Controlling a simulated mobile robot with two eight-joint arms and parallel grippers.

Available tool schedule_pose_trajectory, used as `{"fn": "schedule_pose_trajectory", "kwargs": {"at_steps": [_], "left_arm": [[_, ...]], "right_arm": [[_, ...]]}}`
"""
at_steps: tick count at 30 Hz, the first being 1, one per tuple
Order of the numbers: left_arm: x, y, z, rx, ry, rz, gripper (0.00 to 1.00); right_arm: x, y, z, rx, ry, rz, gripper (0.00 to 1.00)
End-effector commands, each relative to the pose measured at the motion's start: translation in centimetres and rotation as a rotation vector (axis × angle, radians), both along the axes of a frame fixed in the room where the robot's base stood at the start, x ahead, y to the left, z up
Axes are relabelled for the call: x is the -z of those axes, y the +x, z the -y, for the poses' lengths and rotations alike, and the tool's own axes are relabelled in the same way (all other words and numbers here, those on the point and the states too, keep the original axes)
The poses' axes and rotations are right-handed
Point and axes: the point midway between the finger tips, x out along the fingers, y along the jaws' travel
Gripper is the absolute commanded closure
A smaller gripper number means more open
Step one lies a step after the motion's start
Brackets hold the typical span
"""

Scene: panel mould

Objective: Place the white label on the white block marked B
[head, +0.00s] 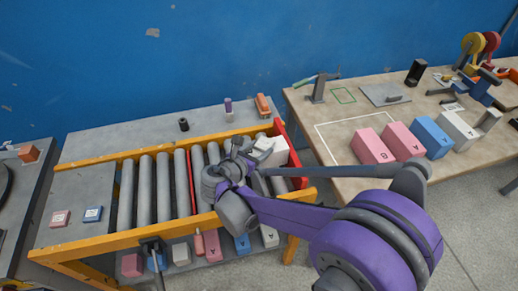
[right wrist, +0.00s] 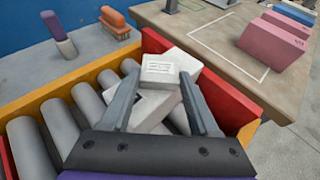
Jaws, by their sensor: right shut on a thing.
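The white label (right wrist: 160,70), a small tile with a printed frame, is between the fingertips of my right gripper (right wrist: 160,78) in the right wrist view. The gripper is shut on it. Below and behind the label lies a white block (right wrist: 179,58) at the red-ended right end of the roller conveyor. It also shows in the head view (head: 276,155), partly hidden by the gripper (head: 252,150). Its letter cannot be read, and I cannot tell whether the label touches it.
The conveyor (head: 100,243) has yellow rails and a red end plate (head: 286,140). Pink label (head: 60,217) and blue label (head: 93,214) lie at its left. Several coloured blocks lie below it. The right table (head: 335,165) holds pink (head: 372,147), blue (head: 430,137) and white blocks (head: 458,130).

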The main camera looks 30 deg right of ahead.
Motion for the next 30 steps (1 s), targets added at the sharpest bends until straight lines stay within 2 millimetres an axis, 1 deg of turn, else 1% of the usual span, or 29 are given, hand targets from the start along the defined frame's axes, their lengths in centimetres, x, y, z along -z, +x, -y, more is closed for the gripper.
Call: {"fn": "schedule_pose_trajectory", "kwargs": {"at_steps": [4, 7, 8, 12, 13, 20, 23, 26, 30], "left_arm": [[0.0, 0.0, 0.0, 0.000, 0.000, 0.000, 0.41], [0.4, 0.0, 0.0, 0.000, 0.000, -0.001, 0.41], [0.3, 0.0, 0.0, 0.000, 0.000, -0.001, 0.41], [0.3, 0.0, 0.0, 0.000, 0.000, -0.001, 0.41], [0.3, 0.0, 0.0, 0.000, 0.000, -0.001, 0.41], [0.2, 0.0, 0.0, 0.000, 0.000, -0.001, 0.41], [-0.1, 0.0, 0.0, 0.000, 0.000, 0.000, 0.41], [-0.1, 0.0, 0.0, 0.000, 0.000, 0.000, 0.41], [-0.2, 0.0, 0.0, 0.000, 0.000, 0.001, 0.41]], "right_arm": [[0.0, 0.0, 0.0, 0.000, 0.000, 0.000, 0.92], [0.4, 0.0, 0.0, 0.000, 0.000, 0.000, 0.92], [0.3, 0.0, 0.0, 0.000, 0.000, 0.000, 0.35], [0.3, 0.0, 0.0, 0.000, 0.000, 0.000, 0.10], [0.2, 0.0, 0.0, 0.000, 0.000, 0.000, 0.09], [0.2, 0.0, 0.0, 0.000, 0.000, 0.000, 0.09], [-0.1, 0.0, 0.0, 0.000, 0.000, 0.000, 0.09], [-0.5, -0.5, -0.9, -0.002, 0.000, 0.000, 0.09], [-1.5, -1.8, -3.1, -0.005, 0.001, 0.000, 0.09]]}}
